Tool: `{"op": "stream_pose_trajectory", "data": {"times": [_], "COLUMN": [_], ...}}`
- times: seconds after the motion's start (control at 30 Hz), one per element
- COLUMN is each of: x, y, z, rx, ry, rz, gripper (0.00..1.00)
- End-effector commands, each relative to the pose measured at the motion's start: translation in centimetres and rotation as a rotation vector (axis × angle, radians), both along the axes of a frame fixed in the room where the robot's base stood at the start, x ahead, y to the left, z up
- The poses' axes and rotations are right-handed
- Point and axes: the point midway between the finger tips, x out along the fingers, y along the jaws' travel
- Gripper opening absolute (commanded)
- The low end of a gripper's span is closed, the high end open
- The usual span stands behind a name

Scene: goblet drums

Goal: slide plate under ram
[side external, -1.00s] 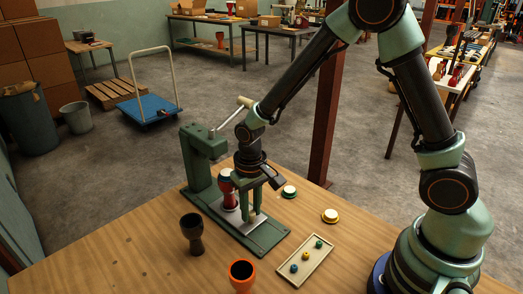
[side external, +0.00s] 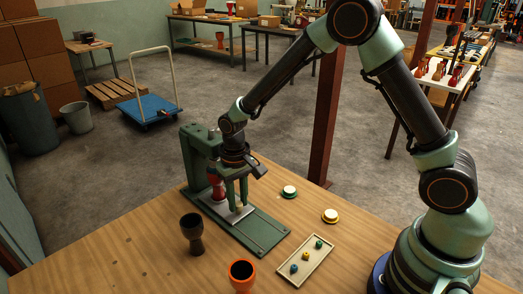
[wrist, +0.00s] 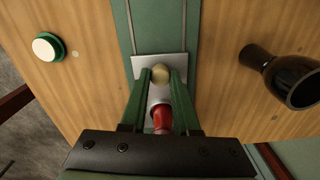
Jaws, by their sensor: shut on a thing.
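The metal plate (side external: 243,214) lies on the green base rail of the press (side external: 197,150). It also shows in the wrist view (wrist: 142,67), with a brass knob (wrist: 160,74) on its outer end. A red goblet drum (side external: 214,186) stands upright on the plate, close to the press column; the wrist view shows part of it (wrist: 162,118) between my fingers. My gripper (side external: 237,203) is shut on the knob, fingers pointing down. The ram is mostly hidden by my wrist, so I cannot tell how exactly the drum lines up under it.
A black goblet drum (side external: 192,236) stands left of the rail. An orange-rimmed drum (side external: 241,279) stands at the front. The outer rail is clear.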

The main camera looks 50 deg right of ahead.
Motion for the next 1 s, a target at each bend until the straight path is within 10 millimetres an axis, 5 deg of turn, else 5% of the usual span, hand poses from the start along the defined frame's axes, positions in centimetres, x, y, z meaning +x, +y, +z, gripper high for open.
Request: {"op": "stream_pose_trajectory", "data": {"times": [0.17, 0.2, 0.27, 0.3, 0.67, 1.0], "x": [0.6, 0.7, 0.6, 0.6, 0.4, 0.4], "y": [-0.3, -0.3, -0.3, -0.3, -0.1, -0.1], "z": [0.1, 0.1, 0.1, 0.1, 0.4, 6.3], "rx": [0.004, 0.004, 0.004, 0.003, 0.003, 0.004], "ry": [-0.02, -0.021, -0.02, -0.019, -0.016, -0.021], "rz": [-0.01, -0.01, -0.01, -0.009, -0.005, -0.006], "gripper": [0.0, 0.33, 0.56, 0.59, 0.59, 0.59]}}
